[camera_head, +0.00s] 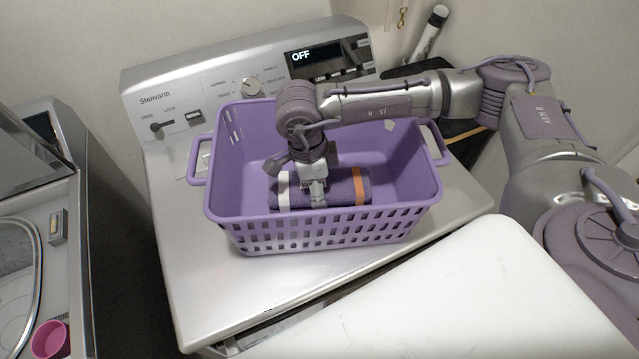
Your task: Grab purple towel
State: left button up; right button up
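The purple towel (341,192) lies folded or rolled in the bottom of the purple basket (322,228). It has a white stripe near its left end and an orange stripe near its right end. My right arm reaches in from the right, over the basket's rim. My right gripper (317,198) points down inside the basket at the middle of the towel. It hides part of the towel, and I cannot tell whether its fingers are open or closed on it. My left gripper is not in view.
The basket stands on the closed lid of a silver washer (205,275), whose control panel (245,80) is behind it. An open machine (30,215) with a pink cup (50,340) is at the left. A white surface (470,305) fills the front right.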

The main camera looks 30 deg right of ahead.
jog(key=shift+f, duration=0.3)
jog(key=c, duration=1.1)
